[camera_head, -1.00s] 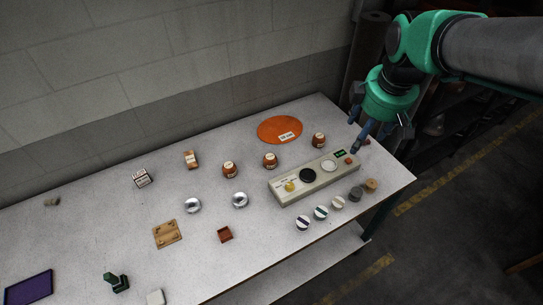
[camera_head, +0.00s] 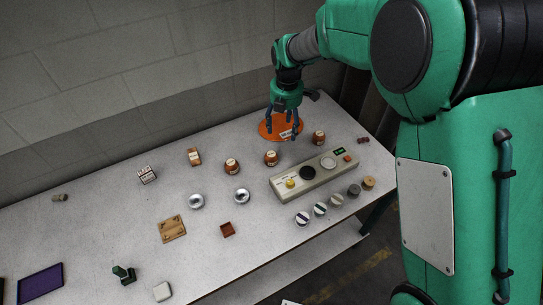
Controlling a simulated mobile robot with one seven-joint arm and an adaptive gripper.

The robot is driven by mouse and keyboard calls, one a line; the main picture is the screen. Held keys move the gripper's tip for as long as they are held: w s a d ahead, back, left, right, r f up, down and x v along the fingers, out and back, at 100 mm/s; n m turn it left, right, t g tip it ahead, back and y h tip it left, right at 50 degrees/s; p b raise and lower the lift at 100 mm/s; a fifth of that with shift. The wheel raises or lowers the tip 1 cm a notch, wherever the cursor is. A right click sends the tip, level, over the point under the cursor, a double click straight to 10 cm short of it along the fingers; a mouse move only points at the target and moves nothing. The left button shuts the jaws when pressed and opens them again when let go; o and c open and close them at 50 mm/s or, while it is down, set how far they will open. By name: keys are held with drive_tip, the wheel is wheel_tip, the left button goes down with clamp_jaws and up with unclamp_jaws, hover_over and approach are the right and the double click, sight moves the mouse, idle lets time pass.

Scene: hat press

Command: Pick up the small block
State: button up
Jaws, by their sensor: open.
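My gripper (camera_head: 284,132) is open and empty, fingers pointing down, over the orange disc (camera_head: 268,135) at the back of the table. It hides part of the disc and its label. I cannot tell for sure which thing is the small block. A small pale block (camera_head: 162,291) lies at the front edge of the view, far from my gripper. Tiny dark red pieces (camera_head: 363,140) lie at the right end.
A beige control panel (camera_head: 312,176) with knobs stands right of centre. Several brown jars, such as one (camera_head: 271,158), stand behind it. Several round pots (camera_head: 303,218) line the front edge. Two silver dishes (camera_head: 196,201), a purple pad (camera_head: 40,282) and a green stamp (camera_head: 124,274) are leftward.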

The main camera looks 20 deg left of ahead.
sight(271, 154)
drive_tip(key=a+f+n, duration=0.3)
drive_tip(key=a+f, duration=0.2)
drive_tip(key=shift+w+a+f+g+p, duration=0.2)
drive_tip(key=shift+a+f+g+p, duration=0.05)
drive_tip(key=shift+f+g+p, duration=0.1)
drive_tip(key=shift+f, duration=0.1)
drive_tip(key=shift+f+b, duration=0.7)
drive_tip(key=shift+f, duration=3.5)
drive_tip(key=shift+f, duration=0.1)
drive_tip(key=shift+w+d+f+b, duration=0.15)
drive_tip(key=shift+f+b, duration=0.2)
drive_tip(key=shift+f, duration=0.9)
drive_tip(key=shift+s+d+f+b, duration=0.1)
drive_tip(key=shift+f+b, duration=0.25)
drive_tip(key=shift+f, duration=0.9)
drive_tip(key=c, duration=1.3)
